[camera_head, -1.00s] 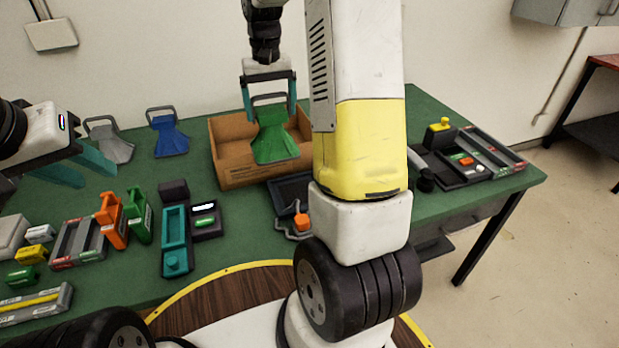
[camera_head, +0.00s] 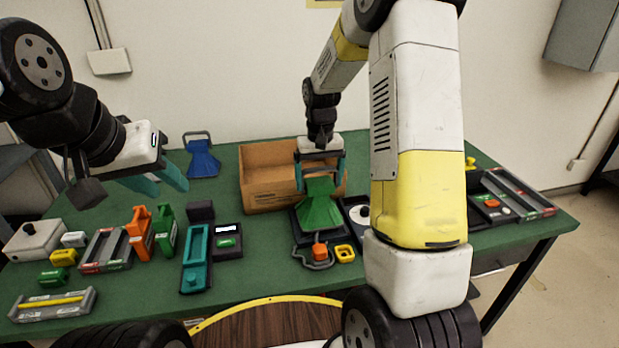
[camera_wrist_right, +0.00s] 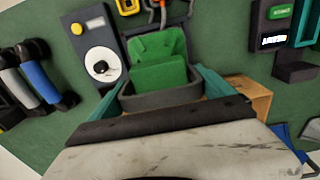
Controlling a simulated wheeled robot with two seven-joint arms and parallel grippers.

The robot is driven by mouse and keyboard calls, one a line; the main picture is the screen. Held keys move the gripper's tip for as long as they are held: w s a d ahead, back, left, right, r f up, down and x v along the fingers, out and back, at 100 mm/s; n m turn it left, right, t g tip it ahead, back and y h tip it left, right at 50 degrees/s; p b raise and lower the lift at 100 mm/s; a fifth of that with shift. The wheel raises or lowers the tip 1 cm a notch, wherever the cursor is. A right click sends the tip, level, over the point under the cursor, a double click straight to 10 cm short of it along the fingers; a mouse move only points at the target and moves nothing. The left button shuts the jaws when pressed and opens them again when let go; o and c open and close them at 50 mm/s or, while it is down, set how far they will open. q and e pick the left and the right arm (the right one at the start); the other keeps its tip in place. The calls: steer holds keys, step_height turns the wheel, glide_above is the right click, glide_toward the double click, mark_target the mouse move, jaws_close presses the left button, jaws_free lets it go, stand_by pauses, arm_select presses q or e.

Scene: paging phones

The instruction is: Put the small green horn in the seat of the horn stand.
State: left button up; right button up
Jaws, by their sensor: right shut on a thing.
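The green horn (camera_head: 320,212), with a grey handle, is held by my right gripper (camera_head: 320,176), its wide end pointing down and toward me. In the right wrist view the horn (camera_wrist_right: 160,75) sits between the teal fingers of the right gripper (camera_wrist_right: 160,88). A dark shallow tray (camera_head: 300,238), which looks like the horn stand, lies under and around the horn's wide end. The horn hides most of it, and I cannot tell whether they touch. My left gripper (camera_head: 158,182) is open and empty above the table's left part.
A cardboard box (camera_head: 265,180) stands just behind the right gripper. A blue horn (camera_head: 203,160) lies at the back left. An orange plug (camera_head: 320,250) with a grey cable and a yellow part (camera_head: 345,253) lie in front.

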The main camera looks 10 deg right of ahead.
mark_target(317, 211)
steer(key=shift+f, duration=1.4)
steer(key=o, duration=1.8)
steer(key=shift+c, duration=0.2)
